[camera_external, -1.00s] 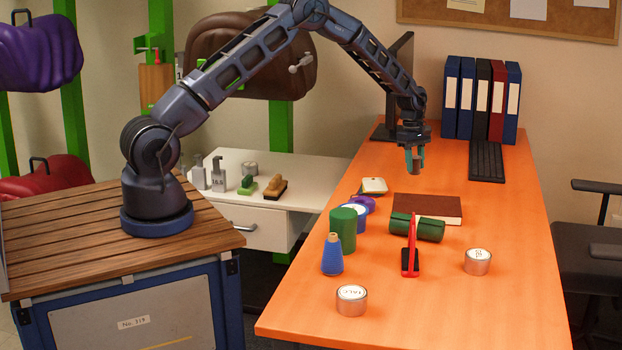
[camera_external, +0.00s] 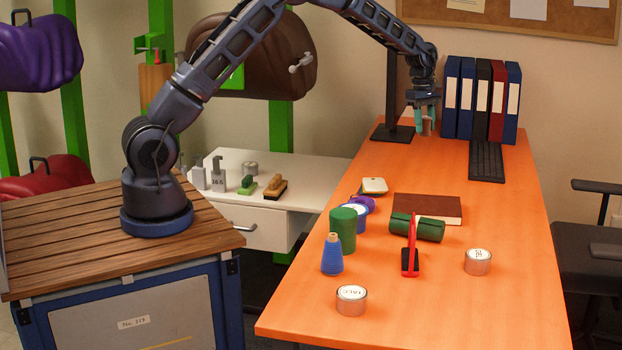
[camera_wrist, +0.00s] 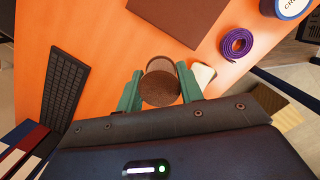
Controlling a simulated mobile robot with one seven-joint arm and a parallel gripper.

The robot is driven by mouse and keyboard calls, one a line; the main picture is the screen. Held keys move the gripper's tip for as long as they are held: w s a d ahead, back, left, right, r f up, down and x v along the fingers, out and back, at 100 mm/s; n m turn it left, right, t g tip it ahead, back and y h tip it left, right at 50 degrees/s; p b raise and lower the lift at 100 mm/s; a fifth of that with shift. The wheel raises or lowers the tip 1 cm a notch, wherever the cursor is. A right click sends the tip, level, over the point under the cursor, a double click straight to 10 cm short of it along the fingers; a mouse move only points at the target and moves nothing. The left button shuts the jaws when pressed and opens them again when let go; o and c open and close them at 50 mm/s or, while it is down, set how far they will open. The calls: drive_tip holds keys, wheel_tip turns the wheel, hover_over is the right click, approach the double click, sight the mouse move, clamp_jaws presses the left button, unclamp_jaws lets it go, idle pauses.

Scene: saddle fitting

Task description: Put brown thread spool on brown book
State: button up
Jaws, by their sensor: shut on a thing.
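My gripper (camera_external: 424,112) is shut on the brown thread spool (camera_external: 427,126), held in the air over the far part of the orange table, near the binders. In the wrist view the spool (camera_wrist: 161,88) sits between the two green fingertips (camera_wrist: 160,92), its round brown end facing the camera. The brown book (camera_external: 428,206) lies flat and closed mid-table, its top bare in view, with the green roll in front of it. The book (camera_wrist: 180,16) also shows at the top of the wrist view, apart from the spool.
A monitor (camera_external: 393,90), several upright binders (camera_external: 483,98) and a keyboard (camera_external: 487,161) stand around my gripper. A green roll (camera_external: 418,228), red-handled tool (camera_external: 411,258), green cylinder (camera_external: 343,231), blue cone (camera_external: 332,256) and tins (camera_external: 478,262) are nearer. The table right of the book is clear.

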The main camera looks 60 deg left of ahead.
drive_tip(key=r, duration=0.2)
hover_over(429, 205)
drive_tip(key=a, duration=0.1)
drive_tip(key=shift+m, duration=0.3)
wheel_tip(429, 205, down, 20)
drive_tip(key=shift+d, duration=0.1)
drive_tip(key=shift+f, duration=0.1)
drive_tip(key=o, duration=1)
